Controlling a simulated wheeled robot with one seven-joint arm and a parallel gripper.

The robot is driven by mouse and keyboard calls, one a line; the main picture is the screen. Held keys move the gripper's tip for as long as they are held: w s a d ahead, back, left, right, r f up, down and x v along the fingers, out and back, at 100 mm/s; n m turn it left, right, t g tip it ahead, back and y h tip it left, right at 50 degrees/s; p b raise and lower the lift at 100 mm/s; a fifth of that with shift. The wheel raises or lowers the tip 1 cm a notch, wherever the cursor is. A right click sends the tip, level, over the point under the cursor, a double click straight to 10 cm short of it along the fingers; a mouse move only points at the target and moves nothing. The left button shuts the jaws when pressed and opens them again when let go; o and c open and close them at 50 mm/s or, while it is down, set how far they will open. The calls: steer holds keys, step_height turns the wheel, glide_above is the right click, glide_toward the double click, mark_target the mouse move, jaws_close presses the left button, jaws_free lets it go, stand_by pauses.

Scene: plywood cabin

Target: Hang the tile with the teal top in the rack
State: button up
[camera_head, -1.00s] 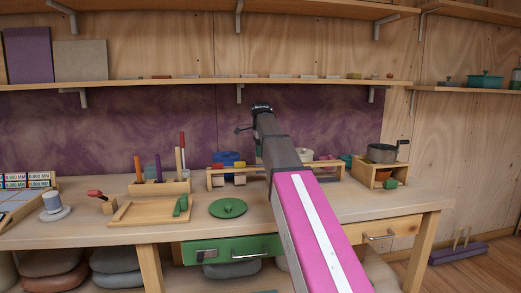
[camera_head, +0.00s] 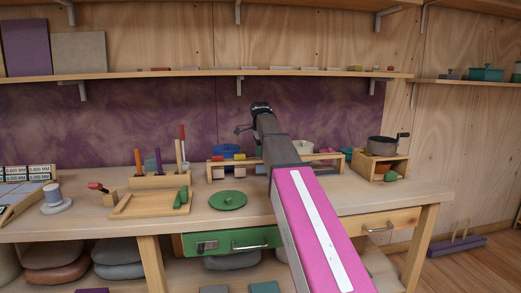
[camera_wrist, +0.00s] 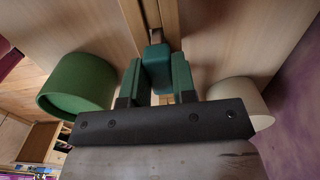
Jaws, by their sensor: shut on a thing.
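In the wrist view my gripper (camera_wrist: 157,85) is shut on a block with a teal top (camera_wrist: 157,66), which sits between the two dark green fingers. The lower part of this tile is hidden. Wooden bars (camera_wrist: 165,18) run away just beyond it. In the head view the wooden rack (camera_head: 215,179) stands on the bench, with tiles with red (camera_head: 217,158) and yellow (camera_head: 239,156) tops at its left part. My arm hides the rack's middle and my gripper there. I cannot tell whether the held tile touches the rack.
In the wrist view a green round container (camera_wrist: 75,85) lies left of my gripper and a cream one (camera_wrist: 240,100) right. On the bench are a green lid (camera_head: 228,200), a wooden tray (camera_head: 140,205), a peg holder (camera_head: 160,180) and a pan on a wooden stand (camera_head: 381,146).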

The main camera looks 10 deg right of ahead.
steer(key=shift+f, duration=0.45)
steer(key=o, duration=0.9)
step_height(320, 180, up, 11)
steer(key=shift+f, duration=0.1)
stand_by(0.3)
